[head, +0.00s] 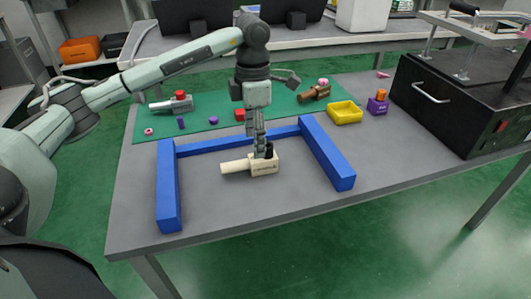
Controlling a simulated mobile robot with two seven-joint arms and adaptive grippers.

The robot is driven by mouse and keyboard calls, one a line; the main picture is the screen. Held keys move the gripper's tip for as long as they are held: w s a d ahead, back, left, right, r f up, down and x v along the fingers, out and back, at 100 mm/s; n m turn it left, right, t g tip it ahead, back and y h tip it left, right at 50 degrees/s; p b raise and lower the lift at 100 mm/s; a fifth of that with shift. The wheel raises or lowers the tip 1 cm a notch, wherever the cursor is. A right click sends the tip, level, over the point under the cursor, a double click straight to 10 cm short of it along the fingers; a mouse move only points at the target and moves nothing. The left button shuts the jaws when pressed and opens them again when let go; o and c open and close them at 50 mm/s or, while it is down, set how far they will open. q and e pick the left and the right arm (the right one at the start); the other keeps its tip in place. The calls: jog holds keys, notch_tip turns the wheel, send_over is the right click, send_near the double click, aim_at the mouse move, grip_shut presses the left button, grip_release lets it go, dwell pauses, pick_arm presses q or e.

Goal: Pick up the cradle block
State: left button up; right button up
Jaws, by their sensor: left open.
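A cream lever fixture (246,165) with a handle pointing left and a dark knob (269,150) lies on the grey table inside a blue frame. My left gripper (259,150) points straight down at this fixture, beside the knob. It is open; whether its fingers touch the fixture cannot be told. No part is labelled clearly enough to say which is the cradle block. A purple block (377,107) with an orange piece on top stands at the right of the table. My right gripper is not in view.
Blue bars (168,190) border the cream fixture left, right and behind. A black box (440,105) stands right. The table's front is clear.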

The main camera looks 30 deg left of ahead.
aim_at(255, 160)
pick_arm(q)
jog(key=shift+w+f, duration=0.25)
jog(key=shift+w, duration=0.25)
jog(key=shift+f, duration=0.2)
jog(key=f, duration=0.3)
jog(key=s+f, duration=0.1)
jog(key=f, duration=0.1)
jog(key=shift+a+f, duration=0.1)
jog(key=shift+f, duration=0.75)
jog(key=shift+w, duration=0.1)
jog(key=c, duration=1.3)
jog(key=shift+c, duration=0.2)
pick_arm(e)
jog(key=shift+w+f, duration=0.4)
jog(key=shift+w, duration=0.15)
